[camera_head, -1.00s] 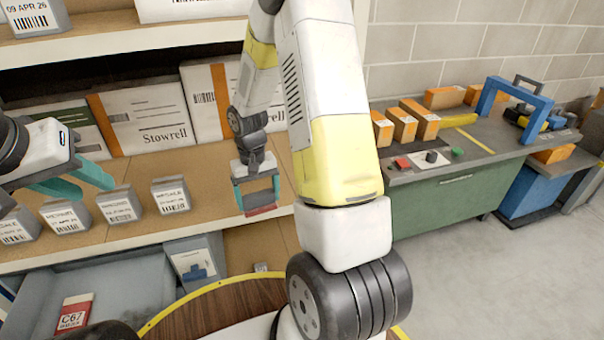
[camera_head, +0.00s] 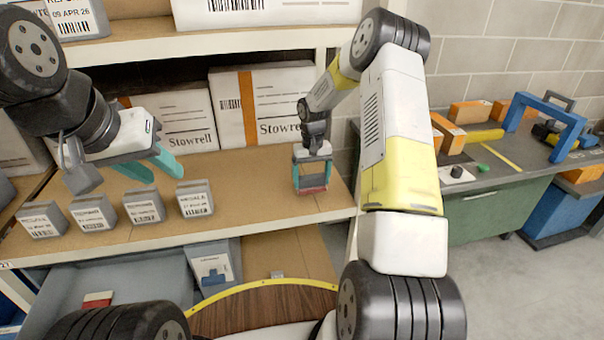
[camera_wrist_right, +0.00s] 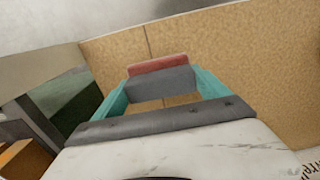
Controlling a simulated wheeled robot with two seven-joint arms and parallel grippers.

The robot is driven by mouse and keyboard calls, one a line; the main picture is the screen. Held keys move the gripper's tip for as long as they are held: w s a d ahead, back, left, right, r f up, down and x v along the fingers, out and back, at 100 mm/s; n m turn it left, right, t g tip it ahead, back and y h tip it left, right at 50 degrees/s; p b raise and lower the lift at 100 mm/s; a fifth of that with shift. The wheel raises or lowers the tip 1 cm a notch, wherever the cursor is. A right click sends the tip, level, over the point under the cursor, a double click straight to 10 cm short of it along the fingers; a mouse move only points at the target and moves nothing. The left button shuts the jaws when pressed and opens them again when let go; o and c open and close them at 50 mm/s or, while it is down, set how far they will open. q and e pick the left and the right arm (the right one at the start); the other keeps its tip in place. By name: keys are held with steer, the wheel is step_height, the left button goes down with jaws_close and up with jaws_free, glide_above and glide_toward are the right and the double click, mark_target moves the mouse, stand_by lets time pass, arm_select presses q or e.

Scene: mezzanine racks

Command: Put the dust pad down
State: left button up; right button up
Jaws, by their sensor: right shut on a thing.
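The dust pad (camera_head: 312,189) is a small block with a grey body and a red face. My right gripper (camera_head: 311,179) is shut on it at the right end of the middle shelf board (camera_head: 255,190), red face down. I cannot tell whether the pad touches the board. In the right wrist view the pad (camera_wrist_right: 160,80) sits between the teal fingers, with the tan board beyond it. My left gripper (camera_head: 153,167) is open and empty, above the same board at the left, behind the row of grey labelled blocks.
Grey labelled blocks (camera_head: 143,206) line the shelf's left front. White Stowrell cartons (camera_head: 265,104) stand at its back. The board between blocks and pad is clear. A grey bin (camera_head: 130,278) is below. A green workbench (camera_head: 490,205) with orange boxes stands right.

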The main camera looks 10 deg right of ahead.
mark_target(311, 186)
steer(key=shift+w+f, duration=0.2)
steer(key=shift+f, duration=1.55)
steer(key=shift+f, duration=0.1)
steer(key=o, duration=1.3)
step_height(311, 186, up, 8)
steer(key=shift+f, duration=0.15)
steer(key=shift+s, duration=0.1)
